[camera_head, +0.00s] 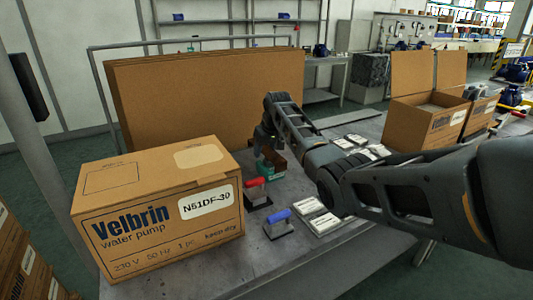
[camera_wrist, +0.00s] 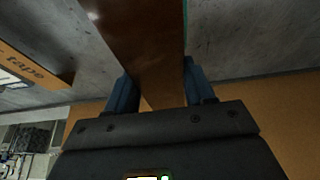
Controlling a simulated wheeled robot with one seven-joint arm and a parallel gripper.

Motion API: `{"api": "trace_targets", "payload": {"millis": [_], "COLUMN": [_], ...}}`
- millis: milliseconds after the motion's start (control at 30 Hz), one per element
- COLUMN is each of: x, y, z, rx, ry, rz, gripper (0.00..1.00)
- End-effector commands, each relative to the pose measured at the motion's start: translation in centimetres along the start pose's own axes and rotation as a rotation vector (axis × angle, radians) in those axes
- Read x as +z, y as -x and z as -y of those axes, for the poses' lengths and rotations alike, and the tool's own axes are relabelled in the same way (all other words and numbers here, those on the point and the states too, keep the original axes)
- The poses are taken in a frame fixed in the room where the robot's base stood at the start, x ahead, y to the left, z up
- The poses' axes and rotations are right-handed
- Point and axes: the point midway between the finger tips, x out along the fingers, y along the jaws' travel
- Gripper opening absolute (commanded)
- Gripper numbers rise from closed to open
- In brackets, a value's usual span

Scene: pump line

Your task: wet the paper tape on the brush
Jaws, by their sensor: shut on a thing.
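My gripper (camera_wrist: 158,92) is shut on a strip of brown paper tape (camera_wrist: 145,35), which runs between its two blue fingers. In the head view my gripper (camera_head: 266,139) is over the table, behind the big carton, and its fingertips are hard to make out. A small teal thing (camera_head: 265,170) lies just below it, with a brown piece beside it. A thin teal edge (camera_wrist: 185,12) shows beside the tape in the wrist view. A brown box lettered "tape" (camera_wrist: 32,66) is at the left there. I cannot make out the brush; the tape's far end is out of view.
A Velbrin water pump carton (camera_head: 160,205) stands at the table's front left. A red-handled tool (camera_head: 256,192) and a blue-handled tool (camera_head: 279,225) stand right of it. White cards (camera_head: 314,216) lie nearby. Large cardboard sheets (camera_head: 215,95) stand behind; an open carton (camera_head: 425,122) is at right.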

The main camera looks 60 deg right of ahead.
Motion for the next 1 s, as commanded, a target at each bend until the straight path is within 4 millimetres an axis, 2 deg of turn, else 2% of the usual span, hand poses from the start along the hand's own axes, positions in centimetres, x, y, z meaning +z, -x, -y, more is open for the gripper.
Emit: {"api": "trace_targets", "payload": {"millis": [367, 1000], "x": [-0.1, -1.9], "y": [0.3, 4.6], "z": [0.0, 0.0], "rx": [0.000, 0.001], "ry": [0.000, 0.000], "rz": [0.000, 0.000], "gripper": [0.19, 0.19]}}
